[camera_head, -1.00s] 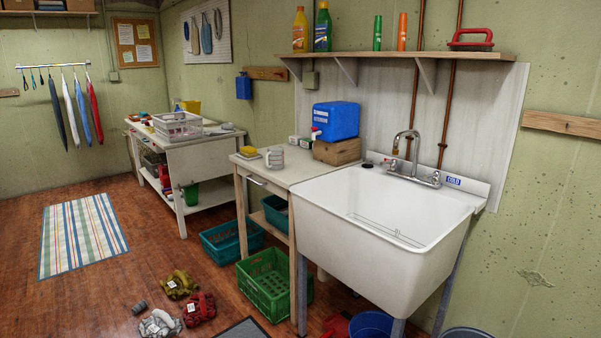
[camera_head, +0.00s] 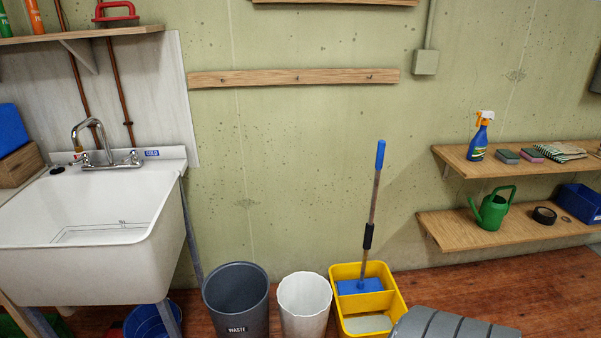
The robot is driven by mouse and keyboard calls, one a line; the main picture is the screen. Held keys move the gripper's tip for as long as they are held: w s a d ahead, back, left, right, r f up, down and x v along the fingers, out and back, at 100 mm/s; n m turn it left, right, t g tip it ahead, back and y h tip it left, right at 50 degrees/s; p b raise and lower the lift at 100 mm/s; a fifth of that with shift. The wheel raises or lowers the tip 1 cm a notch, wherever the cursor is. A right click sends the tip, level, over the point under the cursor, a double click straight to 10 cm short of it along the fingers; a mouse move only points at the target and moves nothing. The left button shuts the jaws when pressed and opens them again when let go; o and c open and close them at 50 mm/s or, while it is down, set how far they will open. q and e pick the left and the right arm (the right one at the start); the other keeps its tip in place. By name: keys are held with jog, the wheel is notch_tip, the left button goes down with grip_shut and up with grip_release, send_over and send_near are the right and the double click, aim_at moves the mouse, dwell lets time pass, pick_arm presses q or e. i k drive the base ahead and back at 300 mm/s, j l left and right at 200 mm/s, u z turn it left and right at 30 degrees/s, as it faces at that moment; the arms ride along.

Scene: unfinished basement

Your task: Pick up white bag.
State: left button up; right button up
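I cannot make out a thing that is clearly a white bag in the head view. The nearest match in colour is a white open container (camera_head: 304,312) with a slightly wavy rim, standing on the floor against the wall. I cannot tell whether it is a bin or a bag. Neither of my grippers is in view.
A grey waste bin (camera_head: 238,300) and a yellow mop bucket (camera_head: 343,299) flank the white container. A white sink (camera_head: 80,255) stands left. A grey ribbed object (camera_head: 455,326) is at the bottom edge. Shelves (camera_head: 480,232) hold a watering can (camera_head: 492,208).

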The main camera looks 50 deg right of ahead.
aim_at(304, 299)
jog(key=z, duration=1.75)
